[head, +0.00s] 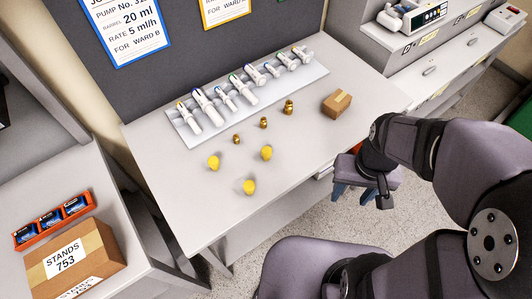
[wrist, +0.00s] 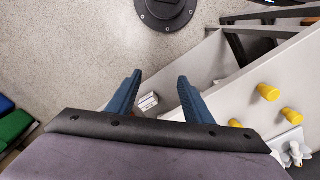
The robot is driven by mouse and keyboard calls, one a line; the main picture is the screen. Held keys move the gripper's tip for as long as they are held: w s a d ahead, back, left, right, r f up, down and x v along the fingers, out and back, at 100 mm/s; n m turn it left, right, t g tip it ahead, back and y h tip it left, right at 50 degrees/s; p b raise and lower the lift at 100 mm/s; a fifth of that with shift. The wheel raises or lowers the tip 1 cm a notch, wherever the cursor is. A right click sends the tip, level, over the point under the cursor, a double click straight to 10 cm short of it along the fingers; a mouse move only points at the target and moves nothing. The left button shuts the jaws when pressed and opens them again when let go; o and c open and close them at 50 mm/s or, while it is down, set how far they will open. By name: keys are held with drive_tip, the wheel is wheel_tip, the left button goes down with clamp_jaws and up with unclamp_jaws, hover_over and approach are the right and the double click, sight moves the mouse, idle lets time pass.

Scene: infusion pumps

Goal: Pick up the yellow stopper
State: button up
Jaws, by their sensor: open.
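Three yellow stoppers stand apart on the grey table in the head view: one at left (head: 214,162), one at right (head: 266,152) and one nearest the front edge (head: 249,186). All three also show at the right of the wrist view, at upper (wrist: 268,92), right (wrist: 291,115) and lower left (wrist: 235,123). My gripper (head: 351,198) hangs beyond the table's right front edge, over the floor, to the right of the stoppers. Its blue fingers (wrist: 160,80) are spread with nothing between them.
Three brass pieces (head: 263,122) stand behind the stoppers. Several syringes lie on a white tray (head: 318,72) at the table's back. A small cardboard box (head: 336,102) sits at the table's right. The table's front left (head: 185,205) is clear.

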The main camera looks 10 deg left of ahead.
sight(251, 181)
drive_tip(key=shift+r, duration=0.1)
